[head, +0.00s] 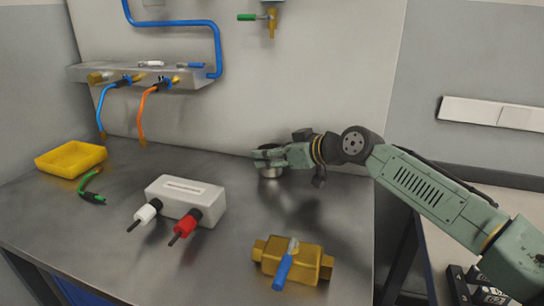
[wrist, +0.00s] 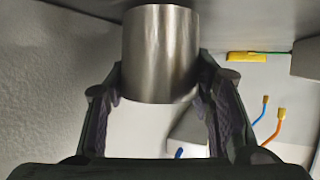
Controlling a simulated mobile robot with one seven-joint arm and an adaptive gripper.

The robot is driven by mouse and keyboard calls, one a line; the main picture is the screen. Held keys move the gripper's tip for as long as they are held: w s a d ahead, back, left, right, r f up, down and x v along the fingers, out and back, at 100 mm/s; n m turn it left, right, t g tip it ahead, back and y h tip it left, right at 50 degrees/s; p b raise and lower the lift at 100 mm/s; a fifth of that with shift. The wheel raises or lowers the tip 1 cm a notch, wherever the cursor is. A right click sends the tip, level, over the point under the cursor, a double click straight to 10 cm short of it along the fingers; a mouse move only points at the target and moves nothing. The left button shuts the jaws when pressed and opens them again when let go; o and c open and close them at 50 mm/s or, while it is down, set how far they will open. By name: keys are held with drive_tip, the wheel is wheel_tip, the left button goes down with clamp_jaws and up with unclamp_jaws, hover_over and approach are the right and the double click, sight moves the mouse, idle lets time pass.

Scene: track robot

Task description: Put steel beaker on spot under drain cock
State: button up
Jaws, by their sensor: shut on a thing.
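The steel beaker (head: 269,172) is near the back edge of the bench, upright, partly hidden by my gripper (head: 268,153). In the wrist view the beaker (wrist: 160,50) is between the two fingers of my gripper (wrist: 158,78), which are shut on it. I cannot tell whether its base touches the bench. The drain cock (head: 272,22), brass with a green handle, is on the back wall high above the beaker. The spot under it does not show.
On the bench (head: 120,237) are a yellow tray (head: 72,160), a green cable (head: 90,187), a white box (head: 186,197) with white and red plugs, and a brass valve (head: 292,262) with a blue handle. A wall shelf (head: 100,74) carries blue and orange hoses. The bench between box and beaker is clear.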

drive_tip(key=shift+f, duration=0.3)
drive_tip(key=o, duration=0.9)
drive_tip(key=shift+r, duration=0.1)
drive_tip(key=shift+r, duration=0.2)
drive_tip(key=b+v, duration=0.2)
drive_tip(key=v, duration=1)
drive_tip(key=shift+w+d, duration=0.1)
